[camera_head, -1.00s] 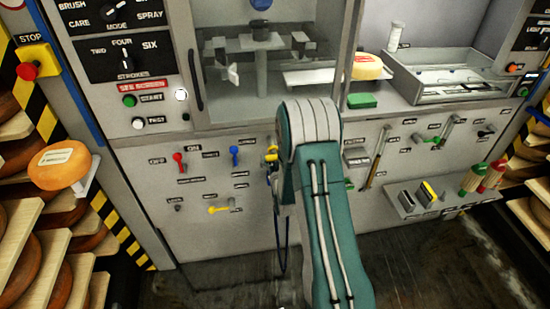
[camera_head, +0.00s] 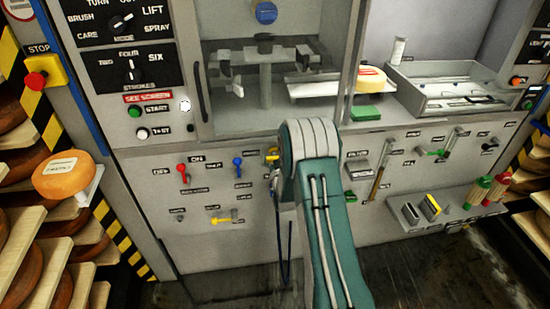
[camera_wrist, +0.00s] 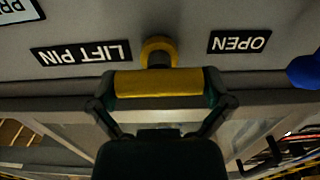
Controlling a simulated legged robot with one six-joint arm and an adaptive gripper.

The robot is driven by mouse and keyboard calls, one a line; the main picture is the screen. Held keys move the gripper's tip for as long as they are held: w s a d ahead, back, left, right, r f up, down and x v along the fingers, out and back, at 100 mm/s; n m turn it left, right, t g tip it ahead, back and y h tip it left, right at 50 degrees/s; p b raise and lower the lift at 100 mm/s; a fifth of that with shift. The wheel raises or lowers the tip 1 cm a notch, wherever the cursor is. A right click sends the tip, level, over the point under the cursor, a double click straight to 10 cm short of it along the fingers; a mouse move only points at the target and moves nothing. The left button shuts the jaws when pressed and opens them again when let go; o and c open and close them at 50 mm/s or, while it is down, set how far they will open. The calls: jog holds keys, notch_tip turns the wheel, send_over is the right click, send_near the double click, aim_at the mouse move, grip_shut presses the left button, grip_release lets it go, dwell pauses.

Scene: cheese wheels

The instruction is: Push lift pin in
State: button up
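The lift pin shows in the wrist view as a yellow ring (camera_wrist: 158,49) on the grey panel with a yellow bar-shaped handle in front of it. It sits between the upside-down labels LIFT PIN and OPEN. My gripper (camera_wrist: 158,86) has its green fingers at the two ends of the yellow bar and appears closed on it. The depth of the pin in the panel cannot be told. In the head view a bit of yellow (camera_head: 272,155) shows just left of my arm, which hides the fingers.
A blue knob (camera_wrist: 304,71) is close on the right in the wrist view. Red (camera_head: 183,171) and blue (camera_head: 237,166) levers and a yellow handle (camera_head: 225,220) are left of my arm. A ledge (camera_head: 440,212) with several tools juts out at right. Cheese shelves stand at both sides.

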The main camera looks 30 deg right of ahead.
jog(key=v, duration=1.2)
jog(key=s+a+r+n+g+y, duration=0.1)
jog(key=s+a+r+g+y, duration=0.15)
jog(key=a+r, duration=0.4)
jog(key=s+a+r+n+g+y, duration=0.1)
jog(key=s+a+r+g, duration=0.25)
jog(key=r, duration=0.65)
jog(key=s+a+r+g, duration=0.2)
jog(key=s+r+g, duration=0.1)
jog(key=s, duration=0.8)
jog(key=s+a+r+n+g+y, duration=0.1)
jog(key=s+a+r+g, duration=0.1)
jog(key=s, duration=1)
jog(key=shift+a+r+g, duration=0.4)
jog(key=shift+a+r, duration=0.2)
jog(key=shift+a, duration=0.15)
